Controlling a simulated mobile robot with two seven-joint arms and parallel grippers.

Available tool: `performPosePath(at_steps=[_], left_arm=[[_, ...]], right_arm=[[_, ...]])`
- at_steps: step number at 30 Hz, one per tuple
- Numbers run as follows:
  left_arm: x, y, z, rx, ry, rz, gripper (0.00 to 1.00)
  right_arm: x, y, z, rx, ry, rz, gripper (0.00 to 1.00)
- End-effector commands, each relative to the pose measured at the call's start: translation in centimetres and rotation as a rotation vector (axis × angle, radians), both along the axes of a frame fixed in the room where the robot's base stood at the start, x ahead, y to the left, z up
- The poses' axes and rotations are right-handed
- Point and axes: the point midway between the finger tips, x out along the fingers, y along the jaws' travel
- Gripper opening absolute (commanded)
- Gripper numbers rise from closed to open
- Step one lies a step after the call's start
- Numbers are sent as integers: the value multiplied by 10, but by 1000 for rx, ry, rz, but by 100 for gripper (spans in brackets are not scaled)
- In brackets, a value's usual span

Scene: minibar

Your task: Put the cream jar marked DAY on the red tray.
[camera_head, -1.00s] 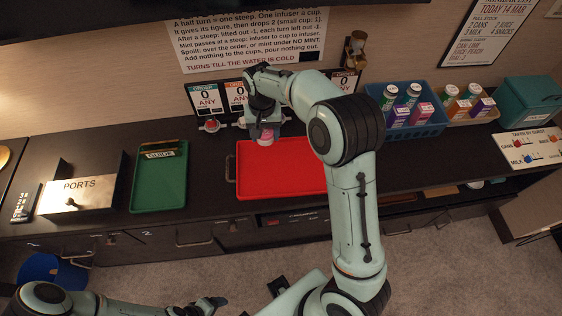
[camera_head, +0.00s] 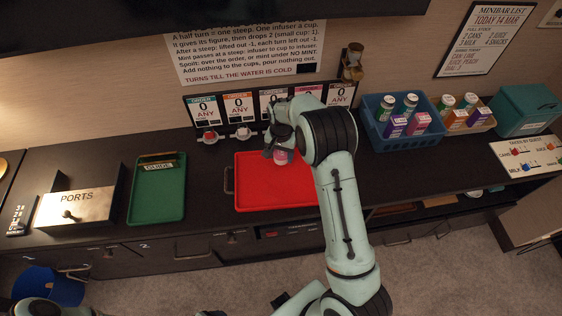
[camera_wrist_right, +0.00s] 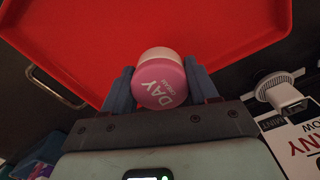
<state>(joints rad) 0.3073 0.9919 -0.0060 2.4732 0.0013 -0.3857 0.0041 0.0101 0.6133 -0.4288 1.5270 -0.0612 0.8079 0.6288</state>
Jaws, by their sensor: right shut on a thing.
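The cream jar marked DAY (camera_wrist_right: 160,80) has a pink lid and a pale body. My right gripper (camera_wrist_right: 162,88) is shut on it, a finger on each side, with the lid lettering facing the right wrist camera. In the head view the jar (camera_head: 281,157) hangs under my right gripper (camera_head: 279,150), over the upper middle part of the red tray (camera_head: 265,198). I cannot tell whether the jar touches the tray. The tray also fills the top of the right wrist view (camera_wrist_right: 90,30) and looks empty otherwise. My left gripper is not clearly visible.
A green tray (camera_head: 157,195) and a PORTS box (camera_head: 80,207) stand to the left. Order cards (camera_head: 240,105) with small cups line the wall behind the red tray. A blue crate (camera_head: 400,125) of bottles and cartons is to the right. The red tray's front is clear.

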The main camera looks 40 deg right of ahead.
Motion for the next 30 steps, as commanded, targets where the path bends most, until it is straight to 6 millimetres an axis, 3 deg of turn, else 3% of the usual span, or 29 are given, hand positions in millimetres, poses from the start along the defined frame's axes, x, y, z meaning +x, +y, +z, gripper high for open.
performPosePath(at_steps=[5, 12, 23, 24, 26, 30], left_arm=[[0, 0, 0, 0, 0, 0, 74], [-1, 0, -1, 0, 0, 0, 74], [-2, 0, -3, 0, 2, 0, 74], [-2, 0, -3, 0, 2, 0, 74], [-2, 0, -3, 0, 2, 0, 74], [-2, 0, -2, 0, 2, 0, 74]], right_arm=[[0, 1, -13, 2, 1, 1, 27], [0, 1, -45, 1, 1, 1, 27], [0, 0, -49, 1, -1, 1, 26], [0, 0, -50, 1, -1, 1, 62], [0, 0, -49, 1, -1, 1, 81], [0, 0, -49, 1, -1, 1, 84]])
